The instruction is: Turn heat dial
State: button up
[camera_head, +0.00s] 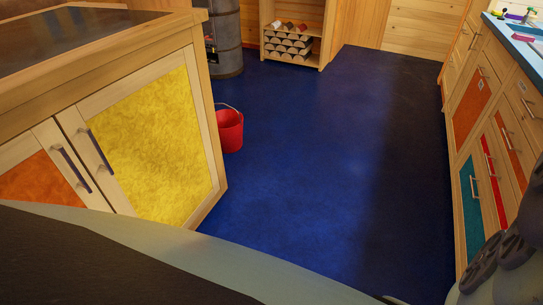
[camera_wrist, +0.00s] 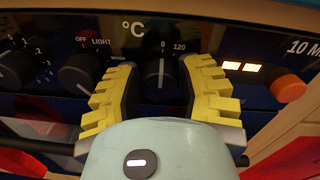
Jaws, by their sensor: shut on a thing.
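In the wrist view, the heat dial (camera_wrist: 158,78) is a dark round knob on a black panel, under a °C mark and the figures 0 and 120. Its pale pointer line stands about upright, near the 0. My gripper (camera_wrist: 160,92) has its yellow ribbed fingers on the left and right sides of this dial and is shut on it. The fingers hide the dial's sides and part of its scale. The head view shows neither the dial nor my gripper.
Other dark knobs sit to the left, one marked OFF and LIGHT (camera_wrist: 82,74). Two lit indicators (camera_wrist: 242,67) and an orange-faced knob (camera_wrist: 288,86) are to the right. In the head view, a red bucket (camera_head: 229,132) stands beside a yellow-doored cabinet (camera_head: 150,140). The blue floor (camera_head: 320,150) is open.

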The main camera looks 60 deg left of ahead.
grip_shut()
jog(key=shift+a, duration=0.1)
jog(key=m+b, duration=0.1)
jog(key=m, duration=0.1)
jog(key=m+b, duration=0.1)
jog(key=b, duration=0.1)
jog(key=shift+f+m, duration=0.3)
jog(key=shift+m, duration=0.1)
jog(key=m+b, duration=0.4)
jog(key=m, duration=0.1)
jog(key=shift+s+f+m, duration=0.1)
jog(key=shift+f+m, duration=0.05)
jog(key=shift+m, duration=0.15)
jog(key=m+b, duration=0.5)
jog(key=shift+h, duration=0.4)
jog(key=shift+d+m+b, duration=0.2)
jog(key=shift+m+b, duration=0.8)
jog(key=shift+m, duration=0.3)
jog(key=shift+r, duration=0.25)
jog(key=shift+s+r, duration=0.1)
jog(key=shift+r, duration=0.05)
